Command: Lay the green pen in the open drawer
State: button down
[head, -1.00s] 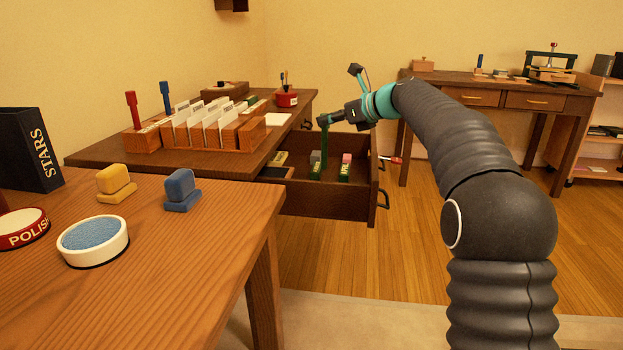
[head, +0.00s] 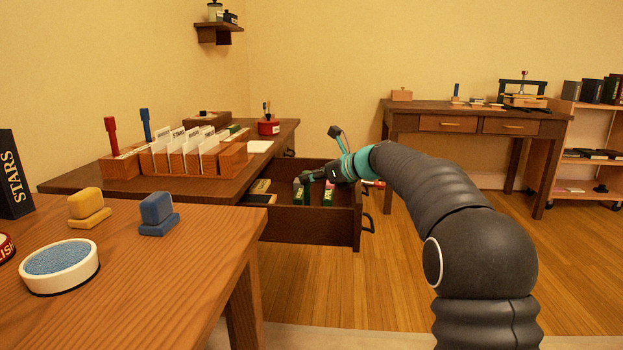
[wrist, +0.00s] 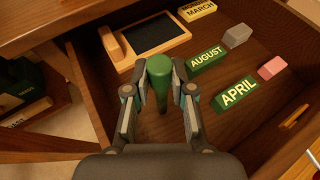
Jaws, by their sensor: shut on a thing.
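My gripper (head: 303,180) is shut on the green pen (wrist: 158,72) and is low at the open drawer (head: 315,228). In the wrist view the pen stands between the fingers (wrist: 157,108) with its rounded green end showing. Its lower part is hard to see, and I cannot tell whether it touches the drawer floor (wrist: 225,135). The pen is left of the green AUGUST block (wrist: 207,59) and the green APRIL block (wrist: 236,95).
Bare floor shows near the front. The desk (head: 85,185) with a card rack (head: 190,160) stands to the left.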

jog(key=shift+f, duration=0.1)
jog(key=c, duration=1)
grip_release()
jog(key=p+v, duration=0.1)
jog(key=v, duration=1.1)
jog(key=shift+s, duration=0.1)
